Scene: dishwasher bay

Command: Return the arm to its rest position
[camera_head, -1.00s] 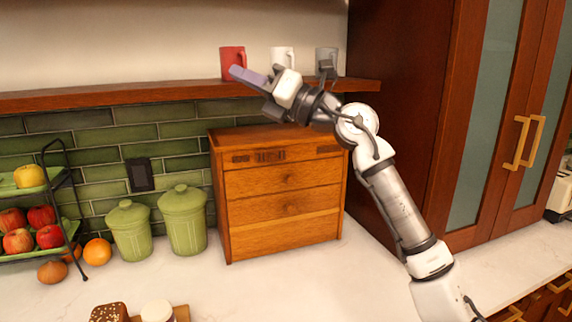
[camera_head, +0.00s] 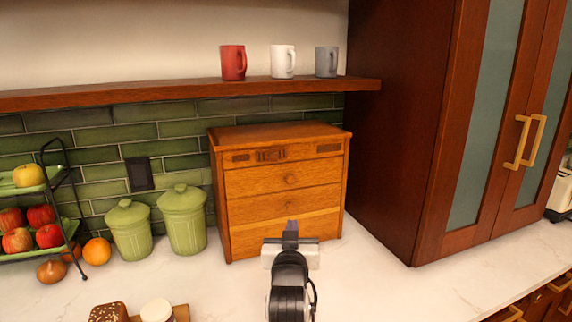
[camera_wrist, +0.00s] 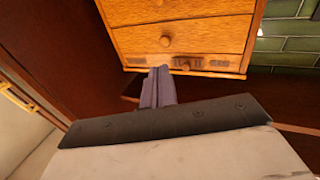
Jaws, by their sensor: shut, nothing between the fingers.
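My gripper (camera_head: 290,228) is low over the counter, in front of the wooden drawer box (camera_head: 285,182) in the head view. Its fingers are together with nothing between them and point toward the box. In the wrist view the closed purple-grey fingers (camera_wrist: 158,86) show against the drawer box (camera_wrist: 185,36), which appears upside down there. I cannot tell the exact gap between the fingertips and the box front. My arm is folded in, and only its end shows at the bottom centre of the head view.
A red mug (camera_head: 233,63), a white mug (camera_head: 282,61) and a grey mug (camera_head: 326,61) stand on the shelf (camera_head: 180,93). Green canisters (camera_head: 184,220) and a fruit rack (camera_head: 65,190) are at the left. A tall cabinet (camera_head: 400,130) stands right. Counter right of the box is clear.

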